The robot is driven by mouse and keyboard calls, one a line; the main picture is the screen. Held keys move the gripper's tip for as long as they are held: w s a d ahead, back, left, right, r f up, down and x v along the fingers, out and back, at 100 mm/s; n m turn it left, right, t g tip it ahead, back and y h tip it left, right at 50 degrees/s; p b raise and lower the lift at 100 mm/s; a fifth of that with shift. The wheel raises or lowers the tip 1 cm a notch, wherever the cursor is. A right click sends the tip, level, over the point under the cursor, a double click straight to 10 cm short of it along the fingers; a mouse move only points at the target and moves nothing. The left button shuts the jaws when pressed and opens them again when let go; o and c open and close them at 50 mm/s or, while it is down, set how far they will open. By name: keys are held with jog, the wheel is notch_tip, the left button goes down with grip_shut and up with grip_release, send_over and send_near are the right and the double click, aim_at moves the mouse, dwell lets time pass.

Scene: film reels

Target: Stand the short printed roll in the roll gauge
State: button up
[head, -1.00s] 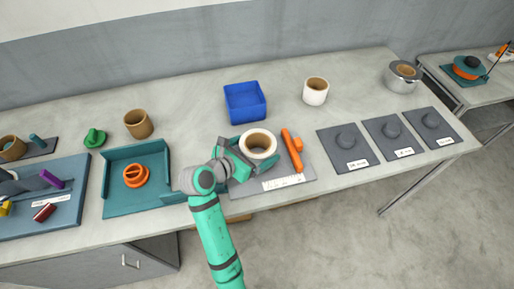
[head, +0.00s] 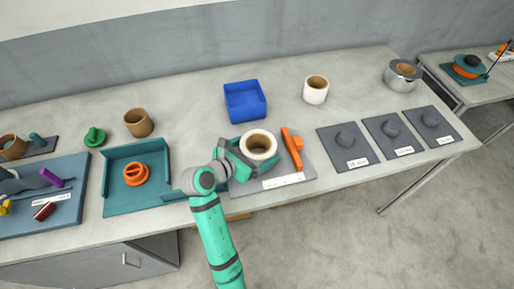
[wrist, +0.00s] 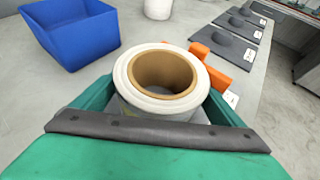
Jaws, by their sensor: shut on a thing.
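A white roll with a brown core (head: 258,146) stands with its core opening facing up, held by my gripper (head: 250,150). In the wrist view the roll (wrist: 162,80) sits between the green fingers, with a little print on its lower side. The roll gauge (head: 240,187) is a grey plate with an orange upright piece (head: 292,150) and a white label strip along its front. The roll is over the plate, just left of the orange piece, which also shows in the wrist view (wrist: 222,68). I cannot tell whether the roll's underside touches the plate.
A blue bin (head: 245,101) and another white roll (head: 316,90) stand behind. Grey plates with knobs (head: 348,150) lie to the right. A teal tray (head: 110,192) with an orange part (head: 137,174) is at left. A brown core (head: 138,122) stands behind it.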

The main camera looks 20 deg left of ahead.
jog(key=shift+a+f, duration=0.1)
jog(key=o, duration=1.2)
jog(key=shift+s+a, duration=0.1)
jog(key=shift+s, duration=0.05)
jog(key=shift+v, duration=5.35)
